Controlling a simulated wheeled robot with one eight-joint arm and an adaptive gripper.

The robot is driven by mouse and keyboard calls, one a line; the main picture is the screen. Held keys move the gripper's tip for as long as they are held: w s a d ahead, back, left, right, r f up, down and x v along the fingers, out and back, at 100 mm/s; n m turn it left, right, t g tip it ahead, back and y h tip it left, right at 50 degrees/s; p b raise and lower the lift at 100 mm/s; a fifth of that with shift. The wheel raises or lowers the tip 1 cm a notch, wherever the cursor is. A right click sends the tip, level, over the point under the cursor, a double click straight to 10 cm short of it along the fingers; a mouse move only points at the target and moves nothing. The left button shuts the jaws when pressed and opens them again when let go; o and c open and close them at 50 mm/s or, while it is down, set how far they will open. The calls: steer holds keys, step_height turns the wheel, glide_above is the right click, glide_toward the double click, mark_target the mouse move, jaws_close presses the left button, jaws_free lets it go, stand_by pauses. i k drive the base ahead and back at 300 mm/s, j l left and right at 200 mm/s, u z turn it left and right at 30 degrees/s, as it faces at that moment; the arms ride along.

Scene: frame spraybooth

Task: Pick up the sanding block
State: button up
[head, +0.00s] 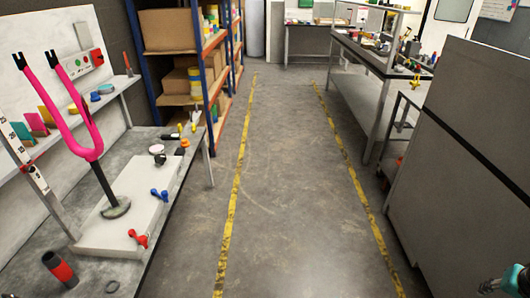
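I cannot make out a sanding block for certain in the head view. Small coloured pieces stand on the shelf at the left: a pink one (36,124), a green one (23,134) and a yellow one (46,117). A flat blue piece (105,89) lies further along that shelf; they are too small to identify. A dark and teal part at the bottom right corner looks like my gripper (512,282). It is cut off by the picture edge, so its fingers cannot be judged. It is far from the left bench.
A pink bike fork (88,130) stands on a pale base (125,222) on the left bench. A red and black cylinder (61,269) lies in front. Storage racks (205,90) stand behind. The floor lane (285,190) between yellow lines is clear. A grey cabinet (465,150) blocks the right.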

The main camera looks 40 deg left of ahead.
mark_target(180, 151)
steer(key=u, duration=2.7)
